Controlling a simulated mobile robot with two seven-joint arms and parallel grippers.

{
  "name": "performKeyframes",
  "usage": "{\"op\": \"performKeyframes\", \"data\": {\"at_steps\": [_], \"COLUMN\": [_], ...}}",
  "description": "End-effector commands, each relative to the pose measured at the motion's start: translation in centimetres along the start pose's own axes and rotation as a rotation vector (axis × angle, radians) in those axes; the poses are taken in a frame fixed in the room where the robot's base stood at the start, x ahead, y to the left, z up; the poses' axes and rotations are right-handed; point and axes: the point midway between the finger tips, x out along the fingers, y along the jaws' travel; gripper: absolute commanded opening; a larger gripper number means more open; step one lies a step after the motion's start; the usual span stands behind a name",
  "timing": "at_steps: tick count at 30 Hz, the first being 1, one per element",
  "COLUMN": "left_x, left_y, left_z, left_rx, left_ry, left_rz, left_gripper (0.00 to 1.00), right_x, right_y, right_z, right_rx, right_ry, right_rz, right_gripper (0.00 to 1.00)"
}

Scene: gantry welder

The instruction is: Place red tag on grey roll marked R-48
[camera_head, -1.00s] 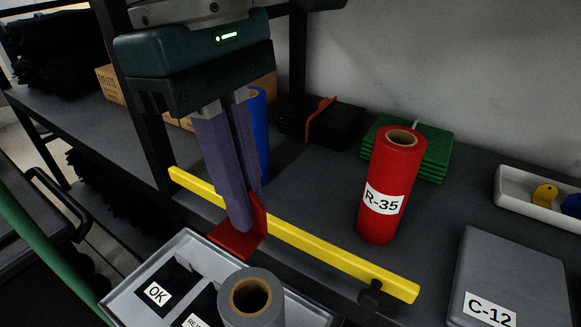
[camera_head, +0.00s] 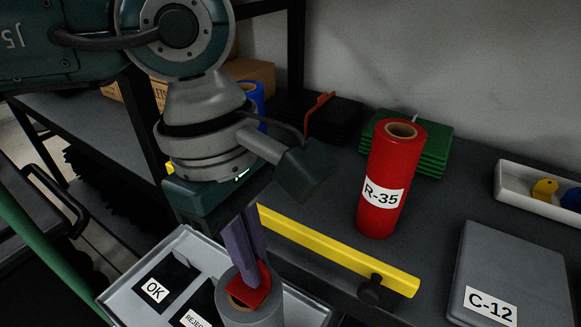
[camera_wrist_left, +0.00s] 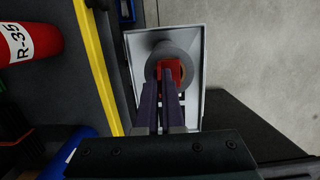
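My left gripper (camera_head: 256,282) points down over the grey roll (camera_head: 262,319) with its purple fingers close together. It is shut on the red tag (camera_head: 246,296), an angled red piece at the fingertips. The tag is at the roll's top opening and covers part of it; I cannot tell whether it touches. The left wrist view shows the red tag (camera_wrist_left: 174,66) in front of the grey roll (camera_wrist_left: 186,58). No marking on this roll is visible. My right gripper is not in view.
The grey roll stands in a light tray (camera_head: 120,294) with OK and REJECT labels. A yellow bar (camera_head: 345,252) runs along the shelf edge beside it. A red roll marked R-35 (camera_head: 393,165) and a grey C-12 case (camera_head: 515,265) stand on the shelf.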

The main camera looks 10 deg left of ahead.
Motion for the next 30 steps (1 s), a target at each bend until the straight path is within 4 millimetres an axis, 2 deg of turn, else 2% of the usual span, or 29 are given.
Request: {"op": "performKeyframes", "data": {"at_steps": [1, 3, 10, 20, 23, 30], "left_x": [0.3, 0.2, 0.1, -0.5, -2.0, -7.5], "left_y": [0.0, 0.0, 0.0, 0.0, 0.2, 0.1], "left_z": [-0.1, 0.0, 0.0, 0.0, 0.0, 0.0], "left_rx": [0.0, 0.0, 0.0, 0.0, 0.001, 0.0], "left_ry": [0.0, 0.0, 0.0, 0.0, 0.0, 0.002], "left_rz": [0.0, 0.0, 0.0, 0.0, 0.005, 0.005], "left_gripper": [0.0, 0.1, 0.35, 0.35, 0.35, 0.35], "right_x": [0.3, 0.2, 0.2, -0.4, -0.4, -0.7], "right_y": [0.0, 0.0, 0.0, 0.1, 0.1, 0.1], "right_z": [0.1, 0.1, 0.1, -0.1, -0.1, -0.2], "right_rx": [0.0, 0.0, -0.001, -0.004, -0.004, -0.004], "right_ry": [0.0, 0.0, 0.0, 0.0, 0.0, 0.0], "right_rz": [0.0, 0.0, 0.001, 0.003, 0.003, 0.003], "right_gripper": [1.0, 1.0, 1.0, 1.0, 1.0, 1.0]}}
